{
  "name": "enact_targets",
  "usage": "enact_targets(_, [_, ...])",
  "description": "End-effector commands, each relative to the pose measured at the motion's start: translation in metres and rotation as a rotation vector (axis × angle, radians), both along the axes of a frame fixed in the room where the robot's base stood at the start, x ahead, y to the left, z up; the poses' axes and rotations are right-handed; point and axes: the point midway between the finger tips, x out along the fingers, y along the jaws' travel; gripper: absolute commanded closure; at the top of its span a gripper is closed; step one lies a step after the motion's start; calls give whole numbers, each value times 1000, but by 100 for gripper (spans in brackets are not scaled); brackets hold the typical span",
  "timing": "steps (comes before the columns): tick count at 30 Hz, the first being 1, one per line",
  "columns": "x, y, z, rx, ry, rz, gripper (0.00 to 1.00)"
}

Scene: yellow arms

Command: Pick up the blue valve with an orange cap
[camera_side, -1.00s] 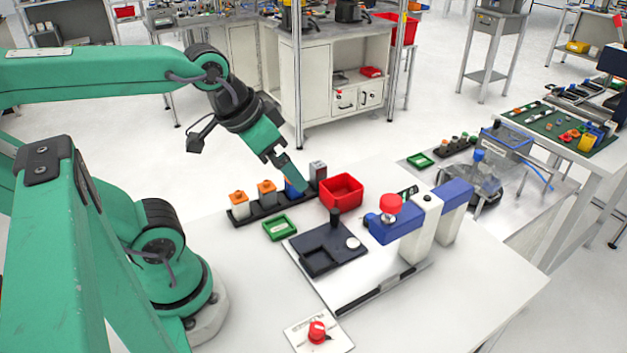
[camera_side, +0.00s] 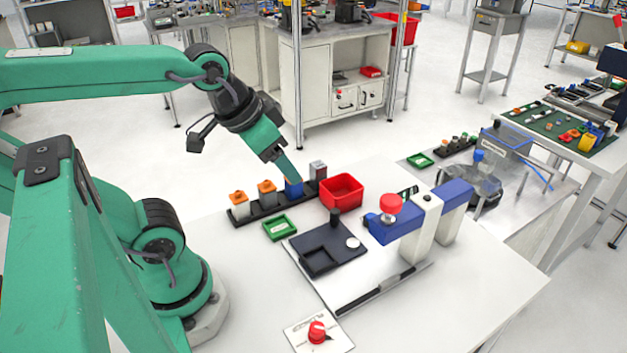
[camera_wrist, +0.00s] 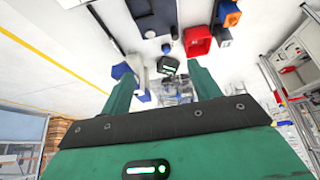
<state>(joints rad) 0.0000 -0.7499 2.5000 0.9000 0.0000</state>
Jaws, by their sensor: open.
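The blue valve (camera_side: 293,189) stands in a black rack (camera_side: 262,214) in the side view, third from the left. Its top is hidden by my gripper (camera_side: 295,178), whose fingertips are right at it; I cannot tell if they touch. In the wrist view, a blue body with an orange cap (camera_wrist: 230,15) shows at the upper right, off to the right of the fingers. My gripper (camera_wrist: 160,76) is open there, with two green fingers wide apart and nothing between them.
White valve (camera_side: 239,205) and grey valve (camera_side: 267,193), both orange-capped, stand left of the blue one; a grey block (camera_side: 318,171) stands right. A red bin (camera_side: 342,192), green tray (camera_side: 280,228) and dark fixture plate (camera_side: 340,258) are close by.

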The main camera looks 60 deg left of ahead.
Motion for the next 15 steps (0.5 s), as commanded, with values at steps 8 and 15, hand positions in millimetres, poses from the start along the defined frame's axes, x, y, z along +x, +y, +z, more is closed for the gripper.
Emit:
enact_targets(8, [7,5,-1,9,21,5,38])
enact_targets(15, [30,23,-7,33,89,13,38])
